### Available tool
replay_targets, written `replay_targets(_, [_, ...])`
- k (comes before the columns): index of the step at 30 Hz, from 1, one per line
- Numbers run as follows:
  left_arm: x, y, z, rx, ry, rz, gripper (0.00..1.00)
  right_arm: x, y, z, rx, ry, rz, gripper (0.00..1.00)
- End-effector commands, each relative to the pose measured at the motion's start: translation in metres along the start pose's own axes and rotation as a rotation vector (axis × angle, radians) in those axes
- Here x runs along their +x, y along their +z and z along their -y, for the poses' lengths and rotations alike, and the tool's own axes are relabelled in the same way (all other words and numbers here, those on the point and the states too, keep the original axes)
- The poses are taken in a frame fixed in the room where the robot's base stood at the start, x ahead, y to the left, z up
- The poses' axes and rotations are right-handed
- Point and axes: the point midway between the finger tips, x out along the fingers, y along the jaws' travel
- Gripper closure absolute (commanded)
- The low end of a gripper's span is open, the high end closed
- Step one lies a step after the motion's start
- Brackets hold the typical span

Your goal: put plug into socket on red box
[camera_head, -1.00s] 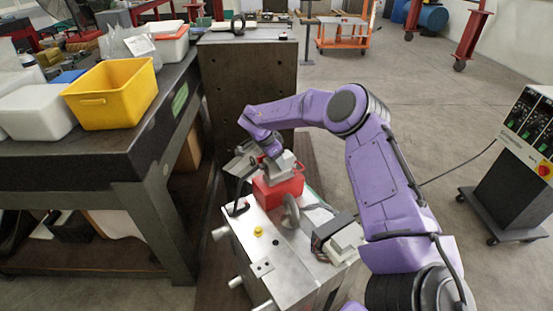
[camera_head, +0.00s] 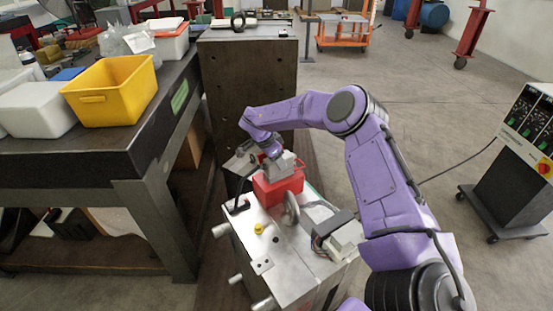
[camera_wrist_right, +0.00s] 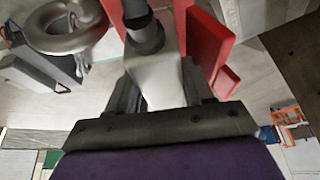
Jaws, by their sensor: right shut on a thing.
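The red box (camera_head: 281,186) sits on top of a grey metal mould base (camera_head: 268,222). My right gripper (camera_head: 277,158) is at the far upper side of the box, at the end of the purple arm. In the right wrist view, my right gripper (camera_wrist_right: 158,92) is shut on the pale grey plug (camera_wrist_right: 156,75), which has a dark round part (camera_wrist_right: 145,35) at its far end. Red walls of the box (camera_wrist_right: 207,40) stand close on the right of the plug. The socket is hidden, so I cannot tell whether the plug touches it. My left gripper does not show.
A metal ring (camera_head: 292,207) stands on the mould base near the box, with a yellow knob (camera_head: 259,228) to its left. A workbench with a yellow bin (camera_head: 112,92) is on the left. A control cabinet (camera_head: 512,165) stands on the right.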

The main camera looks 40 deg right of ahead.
Motion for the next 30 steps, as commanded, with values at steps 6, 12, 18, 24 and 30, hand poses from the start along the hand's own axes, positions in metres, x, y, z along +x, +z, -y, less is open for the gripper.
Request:
replay_targets(6, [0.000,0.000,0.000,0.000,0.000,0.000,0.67,0.000,0.000,-0.001,0.000,0.002,0.001,0.19])
replay_targets(12, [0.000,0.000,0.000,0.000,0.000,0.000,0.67,-0.001,0.000,0.001,0.000,-0.003,0.000,0.19])
replay_targets(18, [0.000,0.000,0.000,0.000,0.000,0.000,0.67,0.000,0.000,0.001,0.000,-0.004,0.000,0.19])
replay_targets(24, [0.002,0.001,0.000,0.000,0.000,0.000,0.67,-0.022,0.000,0.002,0.000,-0.010,0.002,0.19])
replay_targets(30, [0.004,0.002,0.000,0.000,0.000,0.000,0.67,-0.070,0.000,0.000,0.000,-0.005,0.001,0.19])
